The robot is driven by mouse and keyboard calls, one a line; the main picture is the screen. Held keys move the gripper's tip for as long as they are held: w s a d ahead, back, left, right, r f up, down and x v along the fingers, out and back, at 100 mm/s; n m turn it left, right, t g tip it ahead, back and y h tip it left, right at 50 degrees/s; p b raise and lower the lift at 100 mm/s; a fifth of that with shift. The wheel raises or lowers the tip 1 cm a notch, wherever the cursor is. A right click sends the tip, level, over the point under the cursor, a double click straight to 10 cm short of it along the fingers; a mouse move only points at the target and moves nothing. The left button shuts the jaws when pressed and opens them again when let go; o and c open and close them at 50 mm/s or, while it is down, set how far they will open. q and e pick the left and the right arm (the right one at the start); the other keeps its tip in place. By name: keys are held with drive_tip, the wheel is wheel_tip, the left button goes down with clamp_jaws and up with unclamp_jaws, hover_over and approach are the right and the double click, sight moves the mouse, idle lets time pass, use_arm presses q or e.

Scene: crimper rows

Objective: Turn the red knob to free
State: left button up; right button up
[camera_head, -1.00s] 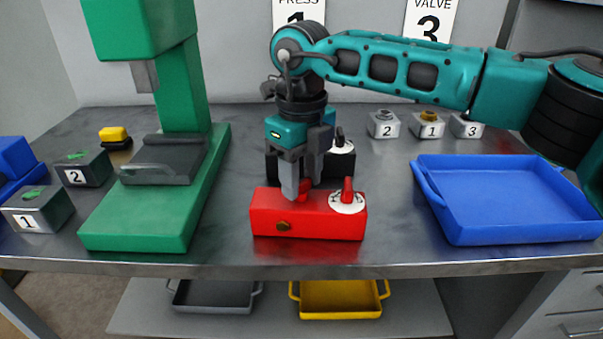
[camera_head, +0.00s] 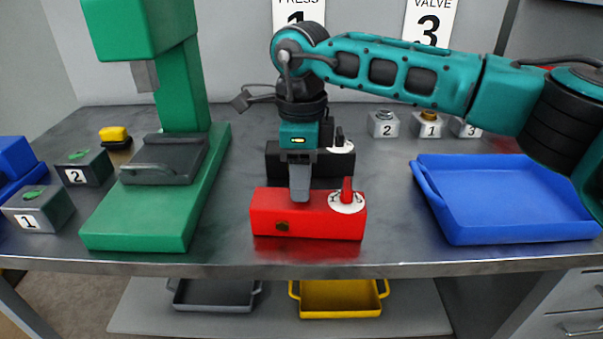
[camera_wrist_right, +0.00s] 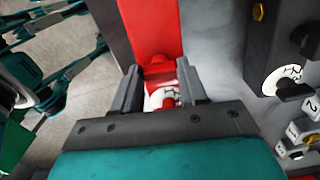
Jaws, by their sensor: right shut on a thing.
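The red box (camera_head: 275,224) stands near the table's front edge. A white dial (camera_head: 347,205) with an upright red lever (camera_head: 347,188) is at its right end. My right gripper (camera_head: 300,196) points straight down onto the top of the box, left of the dial. In the right wrist view, my right gripper (camera_wrist_right: 160,72) is shut on a red knob (camera_wrist_right: 158,73); the fingers hide this knob in the head view. The white dial (camera_wrist_right: 157,98) shows just behind it there. I cannot read any marking for free.
A black box (camera_head: 330,172) with its own dial stands close behind the red box. The green press (camera_head: 135,220) is at the left, and a blue tray (camera_head: 515,238) at the right. Small numbered blocks (camera_head: 383,124) stand at the back. Bare table lies beside the red box.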

drive_tip(key=shift+a+r, duration=0.1)
idle(0.4)
drive_tip(key=o, duration=1.1)
drive_tip(key=shift+c, duration=0.2)
use_arm(q)
drive_tip(key=shift+s+a+p, duration=0.2)
drive_tip(key=shift+a+p, duration=0.05)
drive_tip(key=shift+p, duration=0.25)
use_arm(e)
wheel_tip(320, 180, up, 13)
use_arm(q)
drive_tip(key=shift+s+r, duration=0.1)
use_arm(e)
drive_tip(key=shift+s, duration=0.1)
